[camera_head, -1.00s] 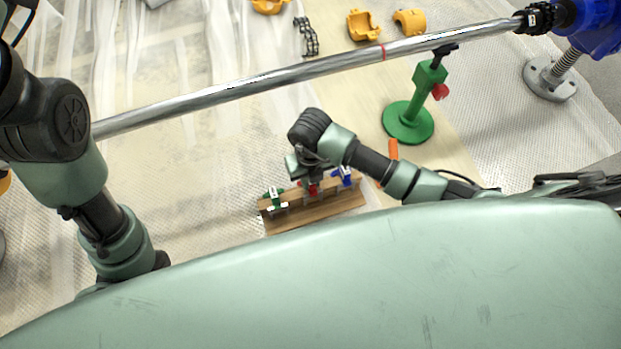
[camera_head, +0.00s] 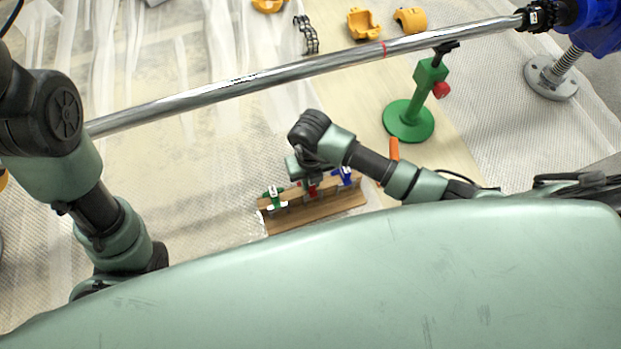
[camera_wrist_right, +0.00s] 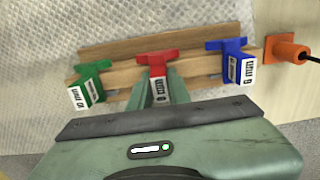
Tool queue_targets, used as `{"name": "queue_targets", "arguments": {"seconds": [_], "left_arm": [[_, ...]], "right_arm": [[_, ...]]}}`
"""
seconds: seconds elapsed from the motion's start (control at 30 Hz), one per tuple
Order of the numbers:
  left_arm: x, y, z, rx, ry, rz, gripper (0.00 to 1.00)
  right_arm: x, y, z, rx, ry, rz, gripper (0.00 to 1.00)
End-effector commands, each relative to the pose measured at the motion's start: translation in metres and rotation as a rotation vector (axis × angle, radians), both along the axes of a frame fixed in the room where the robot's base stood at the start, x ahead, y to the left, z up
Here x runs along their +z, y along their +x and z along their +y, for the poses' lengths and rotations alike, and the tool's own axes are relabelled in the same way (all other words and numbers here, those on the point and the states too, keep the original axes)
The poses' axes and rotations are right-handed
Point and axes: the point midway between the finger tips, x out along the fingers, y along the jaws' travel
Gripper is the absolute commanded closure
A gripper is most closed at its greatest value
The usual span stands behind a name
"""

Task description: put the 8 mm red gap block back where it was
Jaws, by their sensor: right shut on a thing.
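The red gap block (camera_wrist_right: 157,66) is at the middle of the wooden rack (camera_wrist_right: 120,44), between the green gap block (camera_wrist_right: 90,78) on the left and the blue gap block (camera_wrist_right: 236,62) on the right. Its label faces the wrist camera. My right gripper (camera_wrist_right: 164,92) is shut on the red block, which shows small in the head view (camera_head: 312,190) below my right wrist. The block is in line with its neighbours; I cannot tell whether it sits fully down in its slot. My left arm is at the left of the head view, but its gripper is not visible.
The rack (camera_head: 320,211) stands on the floor close to my body. An orange object (camera_wrist_right: 286,52) is beside its right end. A green screw jack (camera_head: 408,120) and a long steel shaft (camera_head: 300,72) are beyond. Yellow parts (camera_head: 363,24) lie at the back.

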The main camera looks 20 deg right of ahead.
Motion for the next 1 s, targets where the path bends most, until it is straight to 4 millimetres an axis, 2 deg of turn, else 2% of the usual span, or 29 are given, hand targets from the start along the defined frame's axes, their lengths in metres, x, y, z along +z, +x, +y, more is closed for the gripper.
{"name": "queue_targets", "arguments": {"seconds": [0.13, 0.17, 0.2, 0.23, 0.57, 0.63, 0.8, 1.0], "left_arm": [[0.001, -0.001, 0.000, 0.000, 0.000, -0.003, 0.00], [0.002, -0.002, 0.000, 0.000, 0.000, -0.006, 0.00], [0.003, -0.003, 0.000, 0.000, 0.000, -0.010, 0.00], [0.003, -0.003, 0.000, 0.000, 0.000, -0.011, 0.00], [0.004, -0.005, 0.000, -0.001, -0.001, -0.016, 0.00], [0.008, -0.005, 0.001, -0.002, -0.003, -0.019, 0.00], [0.000, 0.017, 0.002, -0.001, -0.003, 0.062, 0.00], [-0.009, 0.031, 0.003, -0.006, -0.008, 0.126, 0.00]], "right_arm": [[-0.003, 0.000, 0.000, 0.000, 0.000, 0.000, 1.00], [-0.003, 0.000, 0.000, 0.000, 0.000, -0.001, 0.74], [-0.002, 0.000, 0.000, 0.000, 0.000, -0.001, 0.63], [-0.002, 0.000, 0.000, 0.000, 0.000, -0.001, 0.57], [-0.001, 0.000, 0.000, 0.000, -0.001, 0.000, 0.57], [0.005, 0.000, 0.000, 0.000, 0.000, -0.001, 0.57], [0.034, 0.001, -0.001, 0.001, -0.002, -0.002, 0.57], [0.065, 0.001, 0.000, 0.001, -0.001, -0.002, 0.57]]}}
